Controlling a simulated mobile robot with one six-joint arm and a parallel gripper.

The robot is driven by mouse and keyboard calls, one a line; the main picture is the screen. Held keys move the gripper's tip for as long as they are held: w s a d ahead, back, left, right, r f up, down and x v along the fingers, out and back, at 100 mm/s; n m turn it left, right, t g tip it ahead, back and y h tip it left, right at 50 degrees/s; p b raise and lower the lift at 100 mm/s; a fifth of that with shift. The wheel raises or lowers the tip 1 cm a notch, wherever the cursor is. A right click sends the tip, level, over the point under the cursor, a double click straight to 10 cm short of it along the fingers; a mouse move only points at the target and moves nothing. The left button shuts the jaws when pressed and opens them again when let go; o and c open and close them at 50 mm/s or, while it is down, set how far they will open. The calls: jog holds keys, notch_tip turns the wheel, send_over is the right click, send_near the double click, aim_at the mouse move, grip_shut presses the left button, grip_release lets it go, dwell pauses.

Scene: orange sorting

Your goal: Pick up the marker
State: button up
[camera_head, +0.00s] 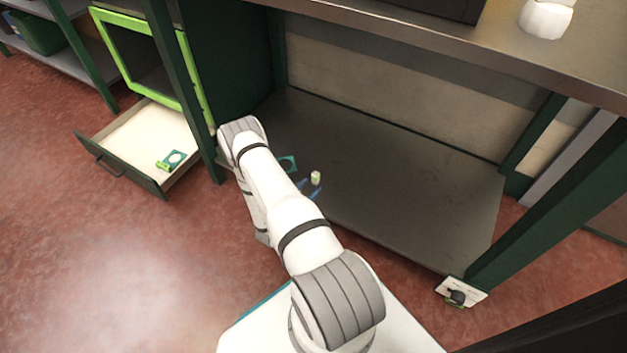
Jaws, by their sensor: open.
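My gripper (310,189) shows only as two small blue fingertips past the right side of my arm; the rest of it is hidden behind the arm. The fingertips are apart. A small pale, yellow-green cylinder (316,177) stands on the dark lower shelf just beyond them. I cannot tell if it is the marker, or whether the fingers touch it. No other thing is clearly a marker. A teal piece (288,163) lies on the shelf, partly hidden by my arm.
The dark shelf (430,190) is bare to the right. A green post and the worktop (420,35) frame it. At left, an open drawer (125,140) holds a teal-and-white piece and a green item (163,166). A white card with a black object (457,297) is at lower right.

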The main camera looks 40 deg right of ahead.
aim_at(314, 178)
jog(key=b+x, duration=0.1)
jog(key=x, duration=0.1)
jog(key=b+x, duration=0.1)
jog(key=x, duration=0.1)
jog(key=shift+w+d+r, duration=0.15)
jog(key=shift+w+r, duration=0.05)
jog(key=shift+w, duration=0.25)
jog(key=shift+w+d+r+b, duration=0.2)
jog(key=shift+d+b, duration=0.15)
jog(key=shift+d, duration=0.25)
jog(key=shift+c, duration=0.6)
grip_shut()
